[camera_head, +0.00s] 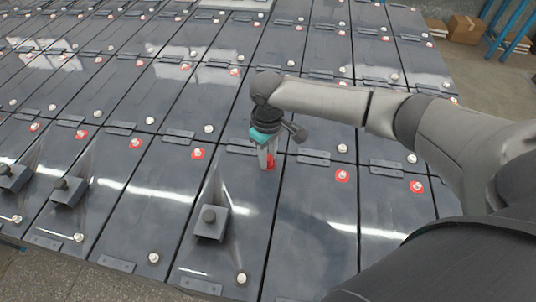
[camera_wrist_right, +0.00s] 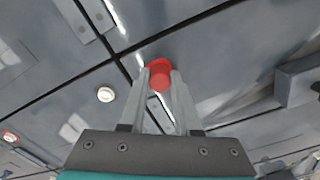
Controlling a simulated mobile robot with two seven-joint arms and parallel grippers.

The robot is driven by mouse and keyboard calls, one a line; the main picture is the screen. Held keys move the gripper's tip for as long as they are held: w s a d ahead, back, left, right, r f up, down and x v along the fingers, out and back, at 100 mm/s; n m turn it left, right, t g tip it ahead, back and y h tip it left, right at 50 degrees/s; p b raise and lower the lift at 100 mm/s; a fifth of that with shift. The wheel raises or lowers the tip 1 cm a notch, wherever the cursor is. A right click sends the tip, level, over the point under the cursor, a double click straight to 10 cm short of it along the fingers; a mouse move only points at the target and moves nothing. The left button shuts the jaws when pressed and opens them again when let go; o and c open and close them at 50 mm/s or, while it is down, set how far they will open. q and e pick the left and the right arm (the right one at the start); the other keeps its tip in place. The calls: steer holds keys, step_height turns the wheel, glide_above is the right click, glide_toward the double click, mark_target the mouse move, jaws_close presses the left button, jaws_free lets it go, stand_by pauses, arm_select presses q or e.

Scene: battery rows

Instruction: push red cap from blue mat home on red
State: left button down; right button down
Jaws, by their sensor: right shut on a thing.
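My right gripper (camera_head: 267,158) points down at a dark battery top (camera_head: 240,192) in the head view. It is shut on the red cap (camera_head: 270,163), which shows between the two grey fingers in the wrist view (camera_wrist_right: 160,82). A flat red patch (camera_wrist_right: 158,63) shows right behind the cap, at the fingertips. The cap hides any post there, and I cannot tell whether it is fully down. No blue mat shows in either view. My left gripper is not in view.
Rows of dark batteries fill the floor. Nearby pale posts stand on red rings, one left of the gripper (camera_head: 197,153) and one right (camera_head: 342,175). A dark block with a knob (camera_head: 210,223) stands in front. Cardboard boxes (camera_head: 465,28) lie at the back right.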

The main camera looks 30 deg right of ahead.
steer(key=c, duration=0.5)
jaws_free()
steer(key=shift+c, duration=0.2)
steer(key=shift+o, duration=0.2)
steer(key=o, duration=0.4)
steer(key=shift+o, duration=0.2)
steer(key=shift+r+p, duration=3.5)
steer(key=shift+p, duration=0.85)
